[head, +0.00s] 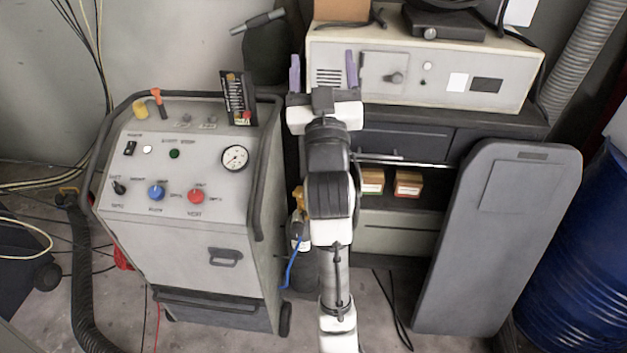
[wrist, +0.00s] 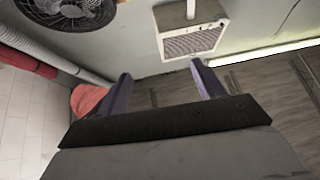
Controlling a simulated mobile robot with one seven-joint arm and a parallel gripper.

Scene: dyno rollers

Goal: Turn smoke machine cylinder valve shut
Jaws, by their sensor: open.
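The smoke machine (head: 185,185), a grey wheeled cabinet with knobs and a round gauge, stands at left in the head view. Just right of it, a yellow fitting (head: 297,197) and a blue hose (head: 291,268) show beside a dark upright body, perhaps the cylinder, mostly hidden behind my arm. I cannot make out the valve clearly. My gripper (head: 323,72) is open and empty, with purple fingers pointing away, in front of the pale bench unit and well above the yellow fitting. In the wrist view my gripper (wrist: 163,82) has nothing between its fingers.
A dark green rounded object (head: 266,55) with a bar handle stands behind the smoke machine. A pale bench unit (head: 420,75) sits on a dark cabinet. A grey panel (head: 500,240) leans at right, next to a blue drum (head: 585,265). Cables lie on the floor.

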